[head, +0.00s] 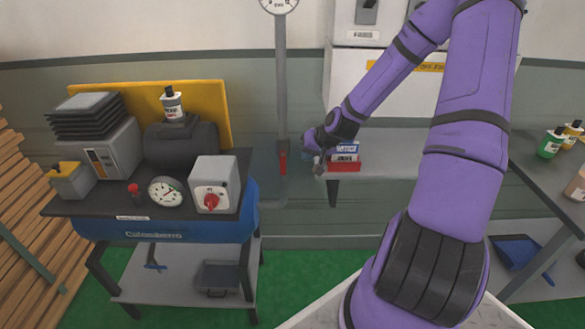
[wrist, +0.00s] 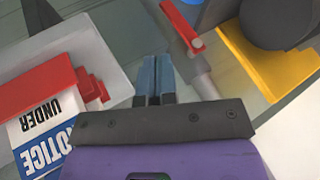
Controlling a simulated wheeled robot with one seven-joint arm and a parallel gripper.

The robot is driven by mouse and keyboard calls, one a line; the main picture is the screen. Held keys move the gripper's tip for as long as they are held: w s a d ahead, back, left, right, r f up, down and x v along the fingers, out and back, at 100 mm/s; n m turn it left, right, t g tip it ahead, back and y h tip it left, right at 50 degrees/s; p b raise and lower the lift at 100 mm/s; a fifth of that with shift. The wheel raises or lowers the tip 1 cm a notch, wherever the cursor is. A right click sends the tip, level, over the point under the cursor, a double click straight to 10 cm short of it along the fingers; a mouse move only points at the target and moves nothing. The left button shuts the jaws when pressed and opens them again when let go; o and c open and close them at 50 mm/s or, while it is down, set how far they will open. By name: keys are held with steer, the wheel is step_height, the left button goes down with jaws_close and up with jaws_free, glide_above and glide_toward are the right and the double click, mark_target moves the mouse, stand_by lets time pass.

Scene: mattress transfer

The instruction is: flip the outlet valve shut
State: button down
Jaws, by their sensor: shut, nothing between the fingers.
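The outlet valve's red lever (head: 283,163) hangs along the lower part of a vertical grey pipe (head: 281,95) in the middle of the head view. In the wrist view the red lever (wrist: 182,25) lies slanted beyond the fingertips, a little to their right, with the grey pipe fitting below it. My gripper (head: 307,156) is just right of the lever in the head view. In the wrist view my gripper (wrist: 157,62) has its two blue-grey fingers together and empty. A gap shows between fingertips and lever; I cannot tell its depth.
A red tray with notice signs (head: 344,164) stands on a grey bench (head: 385,155) close beside my gripper. A blue compressor (head: 160,229) with a gauge and grey box sits on a cart at left. The wall behind the pipe is clear.

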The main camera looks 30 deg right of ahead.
mark_target(282, 168)
steer(key=x, duration=1)
steer(key=shift+w+a+f+t+y, duration=0.15)
steer(key=shift+a+f+t+y, duration=0.05)
steer(key=shift+t+y, duration=0.3)
stand_by(0.8)
steer(key=shift+w+a+f+m+t+y, duration=0.15)
steer(key=shift+w+a+m+t+y, duration=0.15)
steer(key=shift+t+y, duration=0.25)
steer(key=shift+w+a+f+m+t+y, duration=0.2)
steer(key=shift+a+t+y, duration=0.2)
steer(key=shift+y, duration=0.25)
steer(key=shift+w+a, duration=0.15)
steer(key=shift+a, duration=0.15)
steer(key=shift+w+a+t+y, duration=0.15)
steer(key=shift+a+t+y, duration=0.05)
steer(key=shift+t+y, duration=0.2)
steer(key=shift+a, duration=0.1)
steer(key=shift+r, duration=0.15)
